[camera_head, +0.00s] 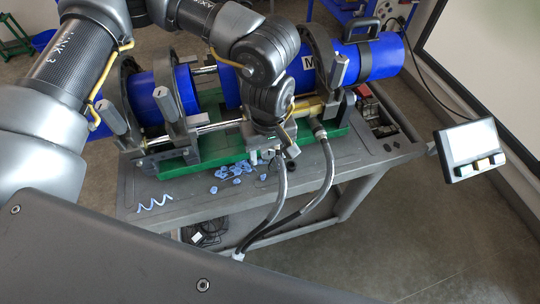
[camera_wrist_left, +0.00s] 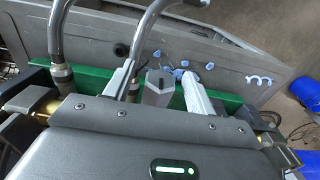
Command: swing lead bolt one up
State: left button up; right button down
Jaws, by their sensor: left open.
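My left gripper (camera_head: 270,148) is at the near side of the pipe clamp machine, mostly hidden under its own wrist in the head view. In the left wrist view its two fingers (camera_wrist_left: 158,84) are open, one on each side of a grey block-headed bolt (camera_wrist_left: 157,89). I cannot tell whether either finger touches it. Other grey bolts of the clamps stand up: one at the far left (camera_head: 111,117), one beside the left blue pipe (camera_head: 166,104) and one at the right clamp (camera_head: 338,70). Which is lead bolt one is not marked. My right gripper is not in view.
The blue pipe (camera_head: 372,60) lies in the clamps over a green base (camera_head: 210,152). Two hoses (camera_head: 328,165) hang over the grey cart top's (camera_head: 150,190) front edge. Blue shavings (camera_head: 238,170) lie there. A control panel (camera_head: 468,148) stands at the right.

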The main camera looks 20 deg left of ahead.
pick_arm(q)
jog(key=c, duration=0.7)
jog(key=shift+r, duration=0.1)
jog(key=shift+w+a+r+p, duration=0.1)
jog(key=shift+w+r+p, duration=0.15)
jog(key=shift+r, duration=0.35)
jog(key=shift+w+a+r+p, duration=0.1)
jog(key=shift+r+p, duration=0.25)
jog(key=shift+r, duration=0.35)
jog(key=shift+w+a+r+p, duration=0.15)
jog(key=shift+w+r+p, duration=0.1)
jog(key=shift+r, duration=0.25)
jog(key=shift+w+a+r+p, duration=0.15)
jog(key=shift+w+r+p, duration=0.05)
jog(key=shift+r, duration=0.3)
jog(key=shift+w+a+r, duration=0.1)
jog(key=shift+w+r, duration=0.05)
jog(key=shift+r, duration=0.2)
